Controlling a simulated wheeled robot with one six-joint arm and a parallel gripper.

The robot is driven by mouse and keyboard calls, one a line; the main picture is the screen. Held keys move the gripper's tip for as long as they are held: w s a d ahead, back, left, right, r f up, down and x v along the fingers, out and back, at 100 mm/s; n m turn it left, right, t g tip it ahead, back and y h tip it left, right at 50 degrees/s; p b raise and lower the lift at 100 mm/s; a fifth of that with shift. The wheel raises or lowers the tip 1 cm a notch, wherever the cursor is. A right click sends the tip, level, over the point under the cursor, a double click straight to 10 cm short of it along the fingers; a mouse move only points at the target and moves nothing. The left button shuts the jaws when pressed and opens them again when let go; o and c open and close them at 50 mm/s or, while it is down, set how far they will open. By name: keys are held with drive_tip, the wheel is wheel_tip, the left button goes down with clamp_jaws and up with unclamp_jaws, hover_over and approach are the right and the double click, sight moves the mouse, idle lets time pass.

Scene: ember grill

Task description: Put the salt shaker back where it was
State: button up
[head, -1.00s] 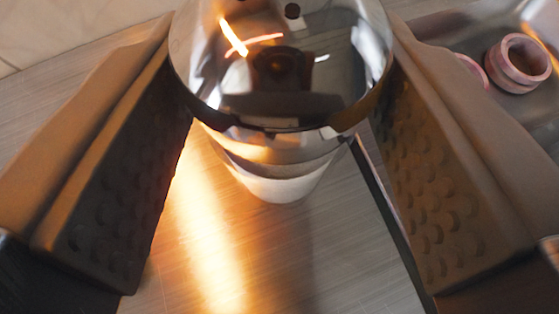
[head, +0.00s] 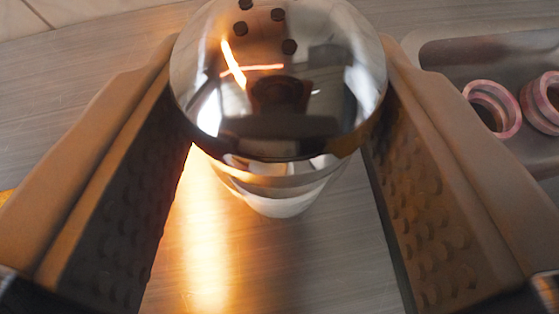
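The salt shaker (head: 278,95) has a shiny domed metal cap with dark holes and a pale lower body. It fills the upper middle of the head view. My gripper (head: 278,115) is shut on it, one brown, studded finger on each side of the cap. The cap leans toward the camera, and its holes show near the top. Most of the lower body is hidden under the cap. I cannot tell whether its base touches the counter.
The brushed grey counter (head: 80,75) is clear around the shaker. A metal tray (head: 455,50) with several pinkish rings (head: 495,108) lies at the right. Pale tiles (head: 75,12) show at the upper left. A bright orange glow reflects on the counter below the shaker.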

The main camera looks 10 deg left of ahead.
sight(282, 211)
drive_tip(key=shift+f, duration=2.1)
drive_tip(key=shift+f, duration=0.1)
drive_tip(key=o, duration=1.1)
drive_tip(key=shift+s+r, duration=0.25)
drive_tip(key=v, duration=1.1)
drive_tip(key=shift+s+r, duration=0.15)
drive_tip(key=shift+s, duration=0.05)
